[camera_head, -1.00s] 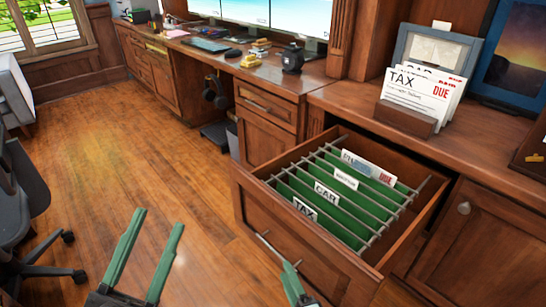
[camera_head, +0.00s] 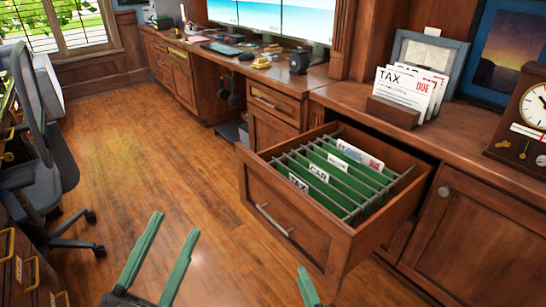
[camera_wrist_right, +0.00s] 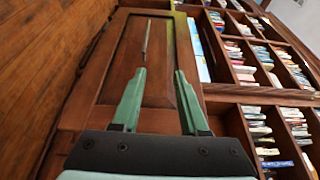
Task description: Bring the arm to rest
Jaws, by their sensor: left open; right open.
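My left gripper (camera_head: 165,255) is open and empty above the wood floor at the lower left of the head view. My right gripper shows only a green fingertip (camera_head: 308,288) at the bottom edge of the head view, below the open drawer. In the right wrist view my right gripper (camera_wrist_right: 159,72) is open, with nothing between its green fingers. A wood drawer front (camera_wrist_right: 115,50) with a thin metal handle lies beyond the fingers. Contact with it does not show.
The open file drawer (camera_head: 285,215) sticks out with green folders (camera_head: 345,180) labelled TAX and CAR. A letter holder (camera_head: 393,111) with envelopes stands on the counter. A clock (camera_head: 535,105) is at right, an office chair (camera_head: 45,150) at left. The floor (camera_head: 130,150) between is clear.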

